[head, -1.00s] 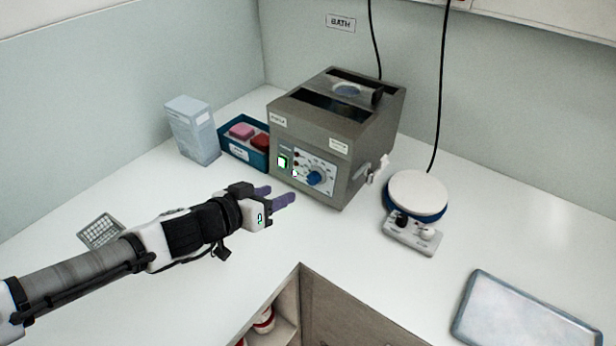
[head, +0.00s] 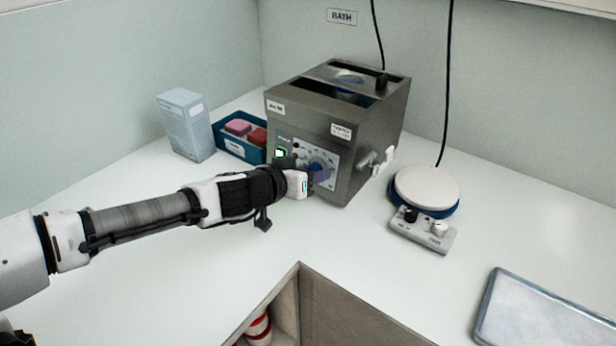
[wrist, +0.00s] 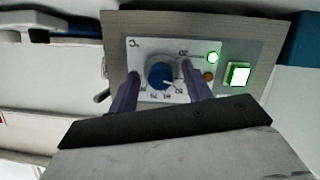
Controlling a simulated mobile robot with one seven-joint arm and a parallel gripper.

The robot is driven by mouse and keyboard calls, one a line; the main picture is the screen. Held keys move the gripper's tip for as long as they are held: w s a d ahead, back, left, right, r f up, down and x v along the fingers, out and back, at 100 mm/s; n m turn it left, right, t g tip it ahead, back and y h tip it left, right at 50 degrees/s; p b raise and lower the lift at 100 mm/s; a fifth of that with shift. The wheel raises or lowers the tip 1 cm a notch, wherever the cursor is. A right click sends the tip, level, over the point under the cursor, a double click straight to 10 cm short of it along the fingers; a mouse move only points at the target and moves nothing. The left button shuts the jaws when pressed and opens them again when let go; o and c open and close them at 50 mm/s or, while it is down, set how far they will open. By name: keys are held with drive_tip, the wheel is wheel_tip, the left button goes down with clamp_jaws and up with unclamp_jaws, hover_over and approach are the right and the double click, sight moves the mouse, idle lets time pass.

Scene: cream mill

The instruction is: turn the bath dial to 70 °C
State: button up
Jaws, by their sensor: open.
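The bath (head: 368,122) is a grey metal box at the back of the counter, with a white control panel on its front. The blue bath dial (wrist: 160,75) sits on that panel, with scale marks and numbers around it, too small to read surely. My gripper (wrist: 160,88) is open, with one purple finger on each side of the dial. I cannot tell whether the fingers touch it. In the head view my gripper (head: 318,178) covers part of the panel and dial.
A blue tray (head: 229,147) with pink and red blocks and a pale box (head: 185,125) stand left of the bath. A round-topped hotplate (head: 427,190) stands right of it. A metal tray (head: 540,312) lies at the front right. A tap (head: 379,163) juts from the bath's side.

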drive_tip(key=c, duration=1)
drive_tip(key=m+y+p, duration=0.1)
drive_tip(key=m, duration=0.2)
drive_tip(key=shift+s+d+t, duration=0.1)
drive_tip(key=shift+t, duration=0.3)
drive_tip(key=m+y+b, duration=0.1)
drive_tip(key=m, duration=0.3)
drive_tip(key=shift+f+t, duration=0.15)
drive_tip(key=shift+t, duration=0.25)
drive_tip(key=m+t+b, duration=0.1)
drive_tip(key=m+b, duration=0.2)
drive_tip(key=m, duration=0.1)
drive_tip(key=shift+f+m+y, duration=0.1)
drive_tip(key=shift+m+y, duration=0.2)
drive_tip(key=shift+m+t+b, duration=0.7)
drive_tip(key=shift+m+b, duration=0.7)
drive_tip(key=shift+m, duration=0.3)
